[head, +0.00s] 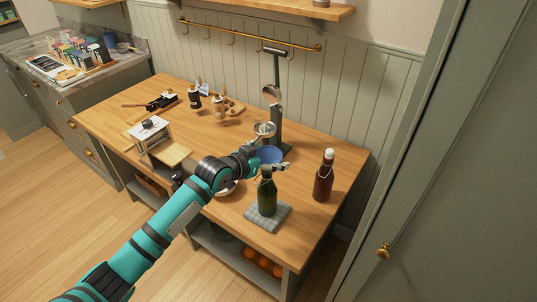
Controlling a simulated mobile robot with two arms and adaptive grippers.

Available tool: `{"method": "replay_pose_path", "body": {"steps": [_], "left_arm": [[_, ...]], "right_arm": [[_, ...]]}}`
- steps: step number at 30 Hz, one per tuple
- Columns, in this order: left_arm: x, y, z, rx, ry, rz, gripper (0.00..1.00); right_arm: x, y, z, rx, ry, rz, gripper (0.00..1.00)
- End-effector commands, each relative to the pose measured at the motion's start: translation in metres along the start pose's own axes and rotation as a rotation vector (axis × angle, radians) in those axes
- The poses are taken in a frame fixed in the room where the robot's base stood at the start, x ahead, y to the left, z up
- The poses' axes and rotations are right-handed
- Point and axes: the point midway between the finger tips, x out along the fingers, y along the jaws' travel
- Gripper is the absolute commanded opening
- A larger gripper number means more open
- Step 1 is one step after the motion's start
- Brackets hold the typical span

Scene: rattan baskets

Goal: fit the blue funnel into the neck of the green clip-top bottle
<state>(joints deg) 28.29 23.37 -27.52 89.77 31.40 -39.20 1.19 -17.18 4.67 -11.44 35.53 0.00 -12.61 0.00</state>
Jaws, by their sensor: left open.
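The green clip-top bottle (267,197) stands upright on a folded grey checked cloth (280,217) near the front right of the wooden table. The blue funnel (270,154) shows just above the bottle's neck in the picture. Its lower end is hidden by my gripper, so I cannot tell whether it sits in the neck. My left gripper (263,161) is open at the funnel and the bottle's top, its fingers to the left and front of the funnel. Whether a finger touches the funnel is too small to tell. My right gripper is out of view.
A brown clip-top bottle (324,177) stands to the right. A dark stand (276,125) with a strainer (264,129) is behind the funnel. A white bowl (226,188) is partly hidden by my arm.

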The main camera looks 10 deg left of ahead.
Motion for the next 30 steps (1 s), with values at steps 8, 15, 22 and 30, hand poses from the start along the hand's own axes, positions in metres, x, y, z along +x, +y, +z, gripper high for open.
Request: {"method": "replay_pose_path", "body": {"steps": [8, 15, 22, 30], "left_arm": [[-0.012, 0.0, -0.001, 0.001, 0.002, 0.0, 1.0], [-0.057, -0.001, 0.0, 0.004, 0.0, 0.001, 1.0], [-0.099, -0.002, -0.001, 0.002, -0.001, 0.0, 1.0], [-0.118, -0.002, -0.001, -0.001, -0.001, 0.002, 1.0]], "right_arm": [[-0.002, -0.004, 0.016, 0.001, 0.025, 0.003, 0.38], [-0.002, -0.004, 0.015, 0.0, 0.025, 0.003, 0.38], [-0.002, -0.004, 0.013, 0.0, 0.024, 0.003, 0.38], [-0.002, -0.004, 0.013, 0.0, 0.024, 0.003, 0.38]]}}
